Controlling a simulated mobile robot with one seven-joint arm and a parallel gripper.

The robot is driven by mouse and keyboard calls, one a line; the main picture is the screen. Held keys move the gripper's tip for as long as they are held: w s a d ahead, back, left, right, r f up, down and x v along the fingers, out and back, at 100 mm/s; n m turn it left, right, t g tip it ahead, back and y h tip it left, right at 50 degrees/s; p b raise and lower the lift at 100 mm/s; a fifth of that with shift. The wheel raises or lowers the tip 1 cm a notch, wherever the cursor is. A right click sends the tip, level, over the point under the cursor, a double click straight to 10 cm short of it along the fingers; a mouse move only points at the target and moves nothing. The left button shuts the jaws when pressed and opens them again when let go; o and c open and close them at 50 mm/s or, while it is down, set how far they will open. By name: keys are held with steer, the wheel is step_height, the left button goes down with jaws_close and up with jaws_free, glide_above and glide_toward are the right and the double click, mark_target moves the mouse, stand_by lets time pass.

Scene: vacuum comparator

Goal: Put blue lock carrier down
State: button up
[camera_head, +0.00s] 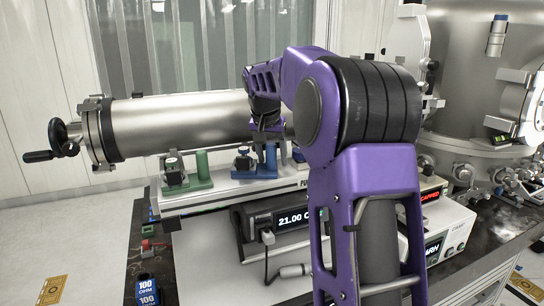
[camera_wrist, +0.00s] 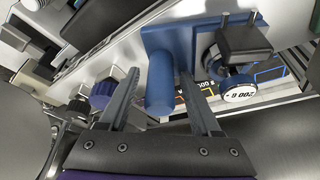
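The blue lock carrier (camera_head: 257,173) stands upright on the white shelf below the long steel cylinder in the head view. In the wrist view it (camera_wrist: 160,82) shows a round blue post, a blue plate and a dark clamp with a round dial. My gripper (camera_wrist: 159,76) is open, with one finger on each side of the blue post and a visible gap beside it. In the head view my gripper (camera_head: 266,135) points down at the carrier and partly hides the post.
A green lock carrier (camera_head: 187,175) stands just left on the same shelf. The steel cylinder (camera_head: 180,125) runs close behind. A display box (camera_head: 285,220) sits in front, and small blue blocks (camera_head: 146,288) lie at the front left. My arm hides the right of the shelf.

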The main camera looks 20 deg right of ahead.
steer(key=shift+r, duration=0.1)
steer(key=v, duration=1.2)
steer(key=shift+r, duration=0.1)
